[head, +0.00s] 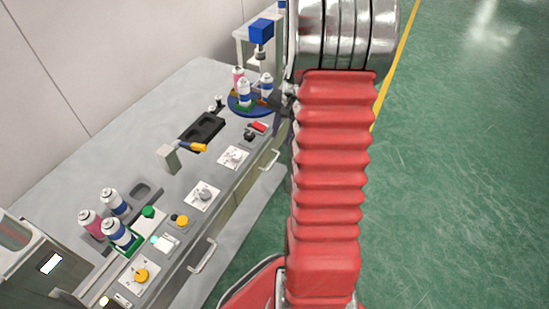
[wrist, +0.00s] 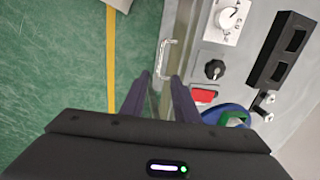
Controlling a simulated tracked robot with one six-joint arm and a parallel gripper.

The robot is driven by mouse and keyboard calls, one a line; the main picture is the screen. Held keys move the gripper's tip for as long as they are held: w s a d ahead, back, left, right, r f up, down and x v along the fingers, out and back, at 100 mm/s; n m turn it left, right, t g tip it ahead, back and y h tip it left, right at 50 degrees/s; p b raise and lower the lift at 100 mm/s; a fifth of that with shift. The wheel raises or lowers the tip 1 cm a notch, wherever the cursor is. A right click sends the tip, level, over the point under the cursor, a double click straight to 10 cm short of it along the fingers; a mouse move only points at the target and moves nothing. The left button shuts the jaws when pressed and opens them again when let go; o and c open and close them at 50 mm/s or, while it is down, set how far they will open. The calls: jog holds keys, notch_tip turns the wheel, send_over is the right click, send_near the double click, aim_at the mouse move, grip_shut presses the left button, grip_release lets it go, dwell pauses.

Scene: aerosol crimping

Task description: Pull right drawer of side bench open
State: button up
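The side bench (head: 150,130) runs along the wall on the left in the head view. Its right drawer's handle (head: 269,160) is a pale bar on the bench front, and it also shows in the wrist view (wrist: 162,58). The drawer looks shut. The left drawer's handle (head: 202,255) sits nearer to me. My gripper (wrist: 159,82) is open, with two dark fingers apart. In the wrist view, the handle appears just beyond the fingertips, roughly between them; I see no contact. In the head view my arm hides most of my gripper.
Spray cans (head: 118,232) stand at the bench's near end. A blue turntable (head: 240,108) with cans is at the far end, close to my gripper. Knobs (wrist: 228,18) and a red switch (wrist: 204,96) lie near the front edge. Green floor (head: 460,180) is clear.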

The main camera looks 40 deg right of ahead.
aim_at(274, 161)
jog(key=shift+f, duration=0.1)
jog(key=f, duration=0.4)
jog(key=w+f, duration=0.1)
jog(key=f, duration=0.4)
jog(key=w+a+f, duration=0.1)
jog(key=f, duration=0.3)
jog(key=shift+w+f, duration=0.15)
jog(key=shift+c, duration=0.4)
grip_shut()
